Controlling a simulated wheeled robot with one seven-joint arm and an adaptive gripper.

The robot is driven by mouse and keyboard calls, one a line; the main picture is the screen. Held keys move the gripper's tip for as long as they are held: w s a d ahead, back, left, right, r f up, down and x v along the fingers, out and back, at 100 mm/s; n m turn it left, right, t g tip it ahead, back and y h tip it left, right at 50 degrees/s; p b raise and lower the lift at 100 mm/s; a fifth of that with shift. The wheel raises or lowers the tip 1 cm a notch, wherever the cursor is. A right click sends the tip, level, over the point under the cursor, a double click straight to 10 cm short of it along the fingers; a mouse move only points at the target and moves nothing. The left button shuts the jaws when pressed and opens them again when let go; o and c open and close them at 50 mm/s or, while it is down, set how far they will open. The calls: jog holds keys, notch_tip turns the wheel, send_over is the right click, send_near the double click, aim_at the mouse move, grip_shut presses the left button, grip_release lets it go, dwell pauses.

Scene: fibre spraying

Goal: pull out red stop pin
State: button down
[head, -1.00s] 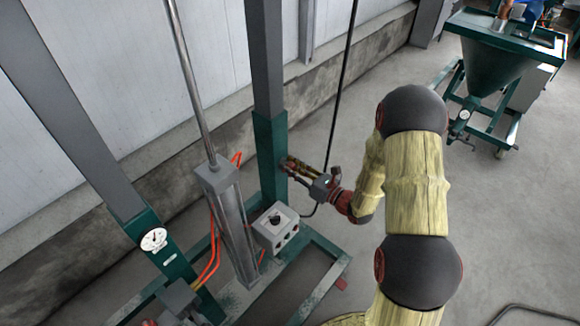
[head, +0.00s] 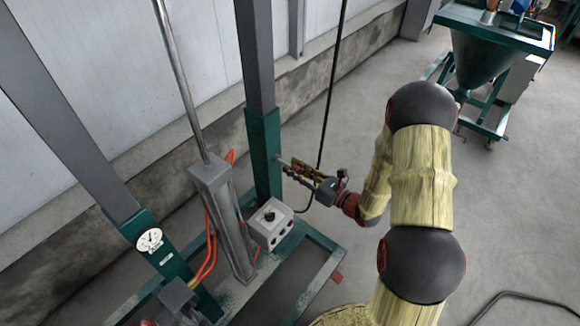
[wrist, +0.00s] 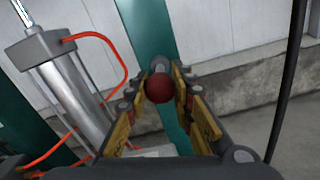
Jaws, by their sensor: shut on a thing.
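The red stop pin (wrist: 160,88) shows in the wrist view as a round red knob, with a grey part behind it towards the green post. My gripper (wrist: 164,80) has its yellow-padded fingers on both sides of the pin and is shut on it. In the head view my gripper (head: 289,170) is just right of the green post sleeve (head: 263,150), with a small gap. A short grey piece (head: 278,159) shows in that gap. The red knob is hidden there by the fingers, and I cannot tell whether the pin's tip is still in the post.
A grey control box (head: 270,224) sits on the green base frame (head: 315,285) below my gripper. A grey cylinder (head: 222,218) with orange hoses stands left of the post. A black cable (head: 330,90) hangs behind my gripper. The floor to the right is open, with a green hopper (head: 482,50) beyond.

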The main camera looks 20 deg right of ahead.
jog(key=shift+f, duration=0.1)
jog(key=c, duration=2)
grip_release()
jog(key=shift+s, duration=0.1)
jog(key=shift+o, duration=1.4)
jog(key=shift+s+d, duration=0.1)
jog(key=shift+d, duration=0.1)
jog(key=shift+o, duration=1.1)
jog(key=v, duration=1.1)
jog(key=shift+s+d, duration=0.2)
jog(key=shift+s, duration=0.15)
